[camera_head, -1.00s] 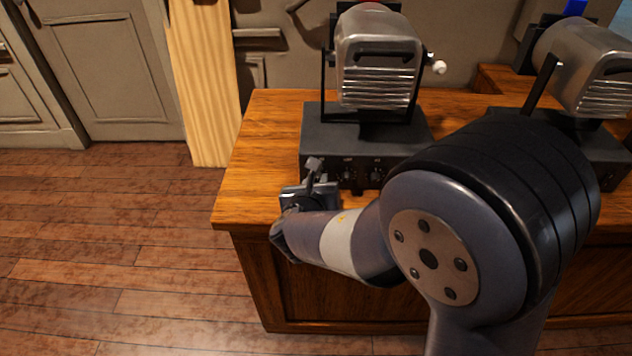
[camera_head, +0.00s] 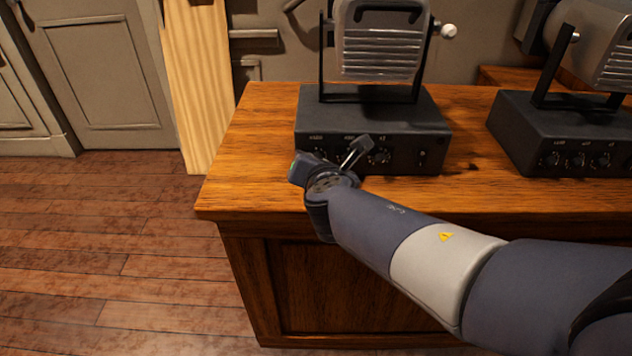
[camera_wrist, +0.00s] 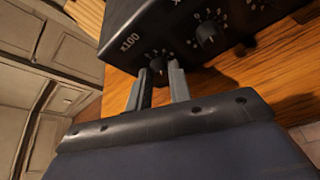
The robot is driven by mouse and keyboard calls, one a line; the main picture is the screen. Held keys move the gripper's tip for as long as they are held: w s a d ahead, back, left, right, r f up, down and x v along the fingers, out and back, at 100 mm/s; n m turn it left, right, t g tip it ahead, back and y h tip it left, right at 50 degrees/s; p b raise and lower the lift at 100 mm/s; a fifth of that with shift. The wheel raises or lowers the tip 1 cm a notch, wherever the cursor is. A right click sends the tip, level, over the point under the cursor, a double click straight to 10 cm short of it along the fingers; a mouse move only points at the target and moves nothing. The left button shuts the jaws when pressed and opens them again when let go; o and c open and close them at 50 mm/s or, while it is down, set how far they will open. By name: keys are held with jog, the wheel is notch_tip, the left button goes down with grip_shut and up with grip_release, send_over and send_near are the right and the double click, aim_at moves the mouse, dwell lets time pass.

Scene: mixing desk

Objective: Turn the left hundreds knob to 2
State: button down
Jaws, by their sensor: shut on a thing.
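The left black box (camera_head: 425,157) stands on the wooden desk with a row of small dark knobs on its front. In the wrist view its hundreds knob (camera_wrist: 157,63), under the "x100" label, sits between the fingertips of my gripper (camera_wrist: 160,73). The fingers are shut on the knob, one on each side. In the head view my wrist covers the box's lower left front and largely hides this knob. I cannot read which number the knob points to.
A neighbouring knob (camera_wrist: 210,33) is close to the right of my fingers. A lamp-like metal housing (camera_head: 378,50) is mounted over the box. A second similar box (camera_head: 560,130) stands to the right. The desk (camera_head: 255,150) is clear at its left end.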

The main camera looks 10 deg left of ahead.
jog(key=m+b, duration=0.1)
jog(key=b, duration=0.1)
jog(key=m+y+b, duration=0.1)
jog(key=b, duration=0.1)
jog(key=shift+d+f+y, duration=0.2)
jog(key=shift+f+y, duration=0.1)
jog(key=shift+f, duration=0.05)
jog(key=shift+r+m+y+b, duration=0.1)
jog(key=shift+m+y+b, duration=0.2)
jog(key=shift+m+b, duration=0.5)
jog(key=shift+r+b, duration=0.1)
jog(key=shift+b, duration=0.2)
jog(key=c, duration=1.3)
grip_release()
jog(key=p+v, duration=0.4)
jog(key=v, duration=0.6)
jog(key=shift+s+d, duration=0.3)
jog(key=shift+a, duration=0.1)
